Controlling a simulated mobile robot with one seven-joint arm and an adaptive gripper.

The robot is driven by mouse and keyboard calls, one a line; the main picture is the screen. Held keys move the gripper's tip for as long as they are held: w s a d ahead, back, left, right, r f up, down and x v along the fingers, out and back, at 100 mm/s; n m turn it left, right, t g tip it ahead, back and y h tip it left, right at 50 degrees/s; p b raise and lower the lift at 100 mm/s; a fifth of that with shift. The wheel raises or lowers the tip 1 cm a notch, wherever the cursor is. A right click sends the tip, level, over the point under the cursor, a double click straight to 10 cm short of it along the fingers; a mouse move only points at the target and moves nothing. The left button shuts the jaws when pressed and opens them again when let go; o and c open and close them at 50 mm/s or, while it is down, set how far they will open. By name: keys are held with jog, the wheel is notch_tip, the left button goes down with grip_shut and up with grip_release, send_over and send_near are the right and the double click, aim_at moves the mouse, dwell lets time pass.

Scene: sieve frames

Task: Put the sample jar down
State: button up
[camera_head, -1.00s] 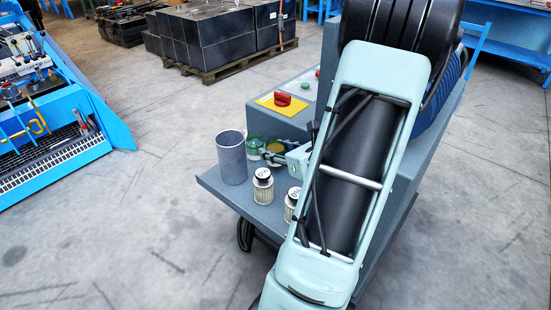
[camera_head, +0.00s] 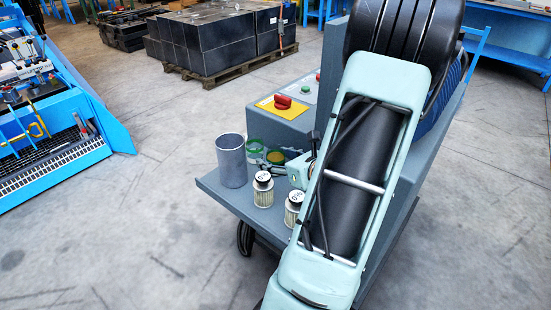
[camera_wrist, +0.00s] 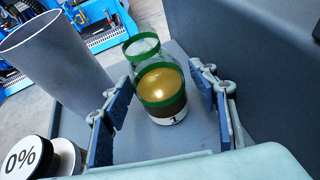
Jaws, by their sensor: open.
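A clear sample jar with a green rim, amber-brown contents and a white label marked 1 (camera_wrist: 163,94) stands upright on the grey shelf (camera_wrist: 150,147). In the head view the jar (camera_head: 275,157) is partly visible left of my arm. In the wrist view my gripper (camera_wrist: 161,82) is open, with one blue-padded finger on each side of the jar and gaps visible on both sides.
A grey cylinder (camera_head: 231,160) stands left of the jars. Two small black-capped containers (camera_head: 263,190) (camera_head: 293,208) stand near the shelf's front; one cap reads 0% (camera_wrist: 22,158). A control box with a red knob (camera_head: 282,101) is behind. Some shelf shows bare at the left front.

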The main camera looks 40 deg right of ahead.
jog(key=p+v, duration=0.2)
jog(key=v, duration=0.9)
jog(key=shift+s+r+p, duration=0.15)
jog(key=shift+p, duration=0.2)
jog(key=shift+s+a, duration=0.1)
jog(key=shift+s, duration=0.25)
